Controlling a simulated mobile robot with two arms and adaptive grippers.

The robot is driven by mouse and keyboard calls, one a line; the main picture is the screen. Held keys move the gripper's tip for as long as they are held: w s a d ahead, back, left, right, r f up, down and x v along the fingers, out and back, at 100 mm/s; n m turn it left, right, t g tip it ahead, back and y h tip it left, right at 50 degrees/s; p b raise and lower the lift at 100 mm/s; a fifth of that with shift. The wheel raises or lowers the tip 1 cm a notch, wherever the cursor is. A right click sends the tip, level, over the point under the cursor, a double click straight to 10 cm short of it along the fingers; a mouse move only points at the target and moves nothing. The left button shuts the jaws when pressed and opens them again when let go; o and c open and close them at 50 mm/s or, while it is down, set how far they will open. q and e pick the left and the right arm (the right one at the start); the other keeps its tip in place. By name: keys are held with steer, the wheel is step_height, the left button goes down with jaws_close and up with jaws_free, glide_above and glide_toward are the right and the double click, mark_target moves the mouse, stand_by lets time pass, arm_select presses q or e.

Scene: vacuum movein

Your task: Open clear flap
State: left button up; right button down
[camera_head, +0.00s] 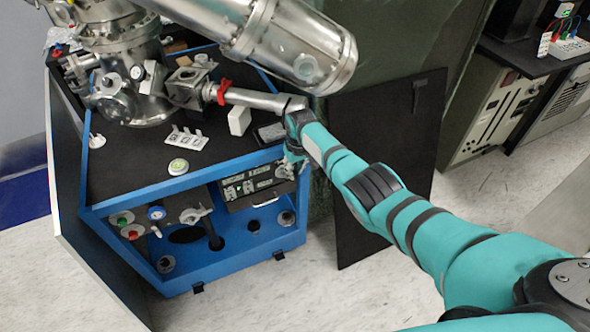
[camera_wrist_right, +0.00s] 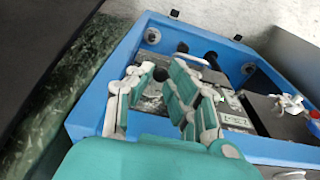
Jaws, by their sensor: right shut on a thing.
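A black control panel (camera_head: 252,187) with small switches and a pale handle is set in the front of the blue-framed cabinet (camera_head: 150,195). My right gripper (camera_head: 293,160) is at the panel's right end. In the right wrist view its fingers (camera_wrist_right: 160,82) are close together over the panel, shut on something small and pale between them. This appears to be the clear flap, but its outline cannot be made out, and the fingers hide part of the panel. The panel's pale handle (camera_wrist_right: 192,58) shows beyond the fingertips. My left gripper is not in view.
Steel vacuum chambers and pipes (camera_head: 270,40) stand over the cabinet top. A white switch block (camera_head: 187,138) and a round green-topped gauge (camera_head: 178,167) are on the black top. A dark board (camera_head: 385,150) leans beside the cabinet. The floor (camera_head: 240,310) in front is clear.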

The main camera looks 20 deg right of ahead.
steer(key=shift+w+r, duration=0.35)
steer(key=c, duration=1.4)
jaws_free()
steer(key=shift+s+a, duration=0.1)
steer(key=shift+o, duration=0.7)
steer(key=shift+s+f, duration=0.1)
steer(key=shift+f, duration=0.1)
step_height(320, 180, up, 8)
steer(key=s, duration=0.1)
steer(key=shift+s+f, duration=0.15)
steer(key=shift+f, duration=0.1)
